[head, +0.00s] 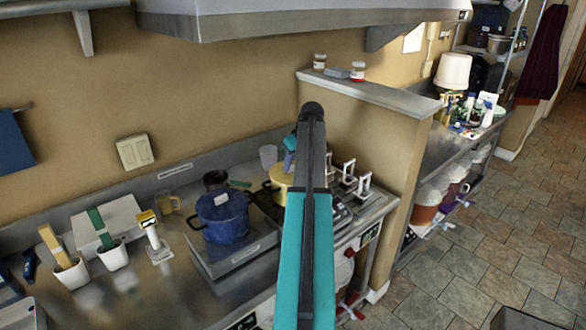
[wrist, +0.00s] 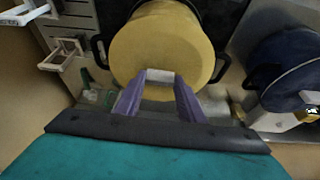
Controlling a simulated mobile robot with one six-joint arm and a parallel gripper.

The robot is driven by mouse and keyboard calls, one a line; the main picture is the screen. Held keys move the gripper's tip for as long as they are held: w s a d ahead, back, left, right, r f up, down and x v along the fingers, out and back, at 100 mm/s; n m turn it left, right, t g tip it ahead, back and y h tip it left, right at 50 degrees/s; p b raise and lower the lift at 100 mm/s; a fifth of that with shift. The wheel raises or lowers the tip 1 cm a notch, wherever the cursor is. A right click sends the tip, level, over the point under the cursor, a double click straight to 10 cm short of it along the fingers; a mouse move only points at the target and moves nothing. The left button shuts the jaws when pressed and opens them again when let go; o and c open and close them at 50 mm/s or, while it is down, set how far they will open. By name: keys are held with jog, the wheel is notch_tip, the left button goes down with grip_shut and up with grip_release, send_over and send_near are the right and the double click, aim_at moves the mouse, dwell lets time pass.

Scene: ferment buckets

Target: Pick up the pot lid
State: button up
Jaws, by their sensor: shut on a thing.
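The yellow pot (head: 273,187) stands on the stove behind my arm, which hides much of it in the head view. In the wrist view its round yellow lid (wrist: 150,40) fills the upper middle, with black pot handles (wrist: 222,68) out to the sides. My gripper (wrist: 160,78) has purple fingers that converge on a pale grip piece at the lid's near part, and it is shut on it. In the head view the fingers show just left of my arm, above the pot. I cannot tell whether the lid is clear of the rim.
A blue lidded pot (head: 222,218) stands close to the left of the yellow pot. White-framed holders (head: 350,175) stand to its right, before a low partition wall (head: 355,130). A range hood (head: 300,15) hangs above. Utensil cups (head: 70,275) stand at far left.

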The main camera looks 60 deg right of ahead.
jog(key=shift+r, duration=0.15)
jog(key=shift+r+b, duration=1.2)
jog(key=shift+r, duration=0.35)
jog(key=s+a+r+b, duration=0.1)
jog(key=s+a+b, duration=0.4)
jog(key=s+a, duration=0.4)
jog(key=s, duration=0.4)
jog(key=shift+a+r, duration=0.25)
jog(key=shift+r, duration=0.1)
